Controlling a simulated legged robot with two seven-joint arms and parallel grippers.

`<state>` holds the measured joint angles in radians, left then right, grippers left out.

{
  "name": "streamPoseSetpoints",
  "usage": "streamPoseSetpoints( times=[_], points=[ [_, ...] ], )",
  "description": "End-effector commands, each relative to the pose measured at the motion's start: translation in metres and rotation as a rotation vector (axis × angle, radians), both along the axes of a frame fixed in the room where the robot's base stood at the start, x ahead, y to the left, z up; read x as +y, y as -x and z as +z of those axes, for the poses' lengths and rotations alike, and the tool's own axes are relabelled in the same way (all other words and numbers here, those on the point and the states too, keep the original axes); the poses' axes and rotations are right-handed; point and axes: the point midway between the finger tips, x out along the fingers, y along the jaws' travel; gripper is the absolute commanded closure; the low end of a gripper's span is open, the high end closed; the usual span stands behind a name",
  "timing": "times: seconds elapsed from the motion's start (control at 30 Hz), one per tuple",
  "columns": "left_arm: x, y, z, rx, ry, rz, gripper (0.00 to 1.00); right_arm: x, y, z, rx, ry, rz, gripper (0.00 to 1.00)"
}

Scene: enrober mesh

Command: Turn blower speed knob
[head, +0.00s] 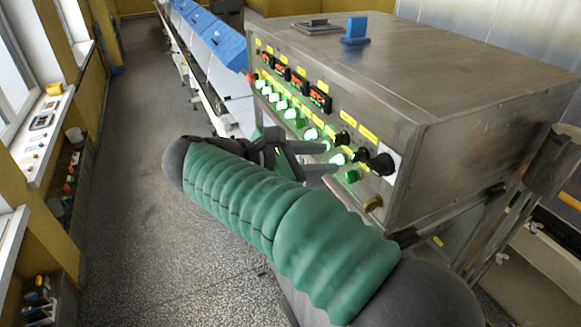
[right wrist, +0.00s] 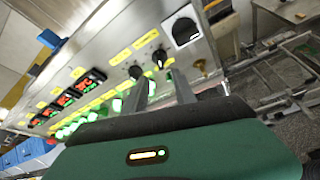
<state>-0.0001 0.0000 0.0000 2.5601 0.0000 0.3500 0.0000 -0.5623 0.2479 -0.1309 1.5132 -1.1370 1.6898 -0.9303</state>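A steel control box (head: 430,95) carries a panel of knobs and lit green buttons. Its labels are too small to read, so I cannot tell which is the blower speed knob. Two small black knobs, the upper (head: 343,138) and the lower (head: 360,155), sit near the panel's right end. They also show in the right wrist view (right wrist: 135,71) (right wrist: 159,57). A larger black knob (head: 382,164) is on a white plate. My right gripper (head: 328,158) is open, its two fingers apart and pointing at the panel near the small knobs. Contact cannot be told. My left gripper is out of view.
Red-lit displays (head: 320,98) and a row of green buttons (head: 290,114) fill the panel's left part. A brass fitting (head: 373,204) is at its lower right corner. A blue object (head: 355,31) is on the box top. The floor (head: 120,230) to the left is clear.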

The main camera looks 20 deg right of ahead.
Motion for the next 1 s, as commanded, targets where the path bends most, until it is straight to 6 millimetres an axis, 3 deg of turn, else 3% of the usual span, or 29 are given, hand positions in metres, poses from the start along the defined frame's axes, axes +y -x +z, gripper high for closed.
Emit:
streamPoseSetpoints(
  times=[0.1,0.3,0.43,0.83,0.93,1.0],
  points=[
    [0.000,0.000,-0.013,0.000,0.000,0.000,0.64,0.033,0.006,0.007,-0.002,-0.003,0.005,0.67],
    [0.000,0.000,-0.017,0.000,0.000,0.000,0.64,0.070,0.014,0.025,0.001,0.000,0.002,0.67],
    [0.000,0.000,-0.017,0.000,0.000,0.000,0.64,0.078,0.016,0.029,0.001,-0.001,0.000,0.67],
    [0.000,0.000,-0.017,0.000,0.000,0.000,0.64,0.078,0.016,0.029,0.003,-0.001,-0.001,0.67],
    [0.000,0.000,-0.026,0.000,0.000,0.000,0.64,0.074,0.012,0.009,0.006,-0.022,0.008,0.67],
    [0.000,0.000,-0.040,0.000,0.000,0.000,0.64,0.065,0.004,-0.029,0.009,-0.074,0.019,0.67]
  ],
)
